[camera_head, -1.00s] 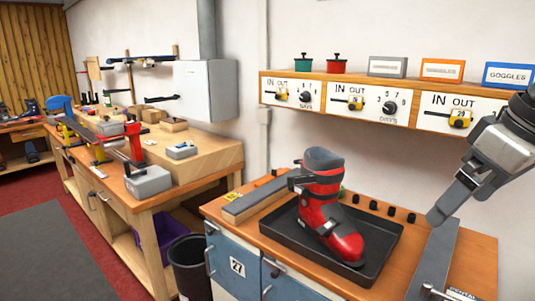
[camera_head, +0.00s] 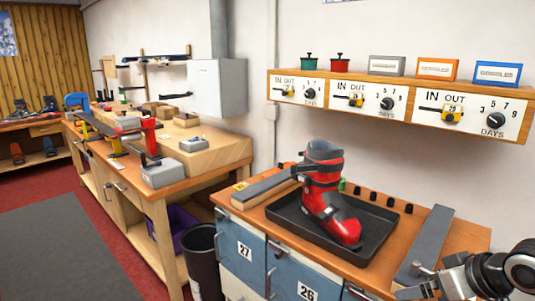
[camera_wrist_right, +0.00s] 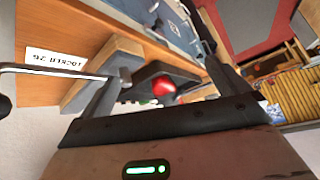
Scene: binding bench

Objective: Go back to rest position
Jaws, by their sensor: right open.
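My right gripper (camera_head: 432,288) is low at the right front corner of the bench, its arm coming in from the bottom right edge. In the right wrist view the gripper (camera_wrist_right: 165,65) has its two fingers wide apart with nothing held between them. A red and black ski boot (camera_head: 331,198) stands upright in a black tray (camera_head: 378,250) on the wooden bench, apart from the gripper. Part of the red boot (camera_wrist_right: 163,87) shows between the fingers, farther off. My left gripper is not in view.
A grey board (camera_head: 430,240) lies at the bench's right end, close to my right arm. Another grey board (camera_head: 262,187) lies left of the tray. A shelf (camera_head: 395,110) with dials hangs above. A black bin (camera_head: 203,265) stands left of the bench.

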